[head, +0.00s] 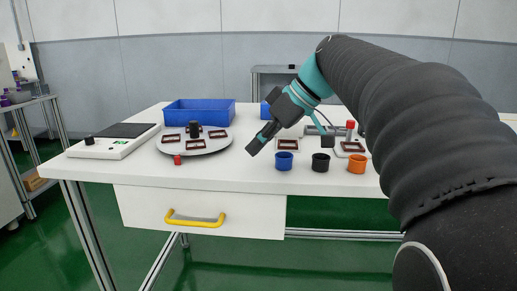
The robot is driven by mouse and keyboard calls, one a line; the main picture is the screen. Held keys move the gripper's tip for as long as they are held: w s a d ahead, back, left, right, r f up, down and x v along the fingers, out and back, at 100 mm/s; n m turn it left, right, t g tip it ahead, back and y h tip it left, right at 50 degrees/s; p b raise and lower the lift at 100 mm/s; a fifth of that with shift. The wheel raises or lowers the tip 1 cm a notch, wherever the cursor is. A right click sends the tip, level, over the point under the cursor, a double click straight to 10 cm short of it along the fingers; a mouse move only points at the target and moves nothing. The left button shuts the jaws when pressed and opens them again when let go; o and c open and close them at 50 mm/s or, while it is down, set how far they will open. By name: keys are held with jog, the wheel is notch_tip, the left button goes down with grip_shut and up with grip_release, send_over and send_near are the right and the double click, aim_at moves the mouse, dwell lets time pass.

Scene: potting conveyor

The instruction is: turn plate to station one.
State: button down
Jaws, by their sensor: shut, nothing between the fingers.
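A round grey plate (215,146) lies flat on the left half of the white table. It carries several dark red-brown rectangular frames (196,144) and a black knob (194,129) near its back. A small red piece (177,160) is at its front left edge. My gripper (252,150) is shut and empty. It points down and left, just right of the plate in the picture. I cannot tell whether it touches the plate or how high it is above the table.
A blue bin (199,112) stands behind the plate. A white conveyor unit (114,141) is at the left. Blue (284,161), black (320,162) and orange (357,163) cups line the front right. More frames (288,144) lie behind them. A drawer with a yellow handle (195,220) is below.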

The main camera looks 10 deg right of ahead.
aim_at(215, 131)
jog(key=shift+a+f, duration=0.1)
jog(key=shift+f, duration=0.05)
jog(key=w+m+h+b, duration=0.1)
jog(key=w+a+m+t+h+b, duration=0.1)
jog(key=w+m, duration=0.1)
jog(key=w+m+h+b, duration=0.1)
jog(key=w+h, duration=0.1)
jog(key=shift+w+a+f+t, duration=0.25)
jog(key=shift+a+f+t, duration=0.05)
jog(key=shift+a+f, duration=0.1)
jog(key=w+a+r+m+t+h+b, duration=0.1)
jog(key=w+r+m, duration=0.1)
jog(key=w+a+r+m+t+h+b, duration=0.1)
jog(key=w+a+r+m+t, duration=0.1)
jog(key=w+a+r+m+t+h+b, duration=0.1)
jog(key=w+m, duration=0.1)
jog(key=shift+w+a+r, duration=0.15)
jog(key=shift+w+r, duration=0.15)
jog(key=shift+r, duration=0.1)
jog(key=b+x, duration=0.1)
jog(key=x, duration=0.8)
jog(key=shift+w, duration=0.35)
